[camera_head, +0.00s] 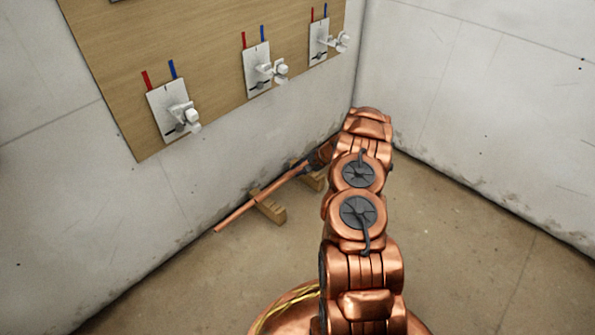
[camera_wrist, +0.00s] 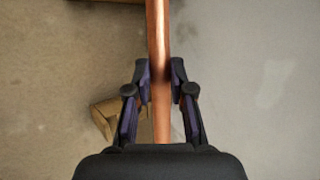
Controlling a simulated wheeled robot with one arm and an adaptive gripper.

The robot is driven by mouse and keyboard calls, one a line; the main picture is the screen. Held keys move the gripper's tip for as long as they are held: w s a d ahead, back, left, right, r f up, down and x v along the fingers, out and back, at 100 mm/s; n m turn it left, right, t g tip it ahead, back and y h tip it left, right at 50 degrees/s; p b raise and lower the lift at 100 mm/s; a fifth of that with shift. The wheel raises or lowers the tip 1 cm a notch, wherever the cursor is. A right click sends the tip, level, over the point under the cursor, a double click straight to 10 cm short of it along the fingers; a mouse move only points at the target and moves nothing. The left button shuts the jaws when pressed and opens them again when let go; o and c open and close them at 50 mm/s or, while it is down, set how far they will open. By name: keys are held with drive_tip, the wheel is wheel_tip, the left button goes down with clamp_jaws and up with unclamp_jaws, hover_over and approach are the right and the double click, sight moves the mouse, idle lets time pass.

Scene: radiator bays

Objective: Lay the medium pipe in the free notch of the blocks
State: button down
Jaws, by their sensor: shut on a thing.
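A long copper pipe (camera_head: 237,216) slants from the lower left up to my gripper (camera_head: 309,167) in the head view. In the wrist view the pipe (camera_wrist: 158,35) runs straight up between the dark fingers of my gripper (camera_wrist: 160,75), which are shut on it. A wooden block (camera_head: 271,210) stands on the floor, with the pipe crossing over its far end. A second block (camera_head: 313,181) is by my gripper, partly hidden by my arm; a block (camera_wrist: 107,118) also shows left of the pipe in the wrist view. I cannot tell whether the pipe touches a notch.
The wall (camera_head: 165,190) rises close behind the blocks. A wooden board (camera_head: 200,50) on it carries three white plates with valves and red and blue stubs. The floor (camera_head: 470,265) to the right of my arm is clear.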

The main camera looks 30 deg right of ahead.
wheel_tip(320, 180, down, 9)
drive_tip(key=b, duration=0.3)
idle(0.8)
drive_tip(key=shift+a+f+b, duration=0.1)
drive_tip(key=shift+f+b, duration=0.35)
drive_tip(key=shift+b, duration=0.1)
idle(1.2)
drive_tip(key=c, duration=0.9)
unclamp_jaws()
drive_tip(key=shift+c, duration=0.2)
drive_tip(key=v, duration=1.2)
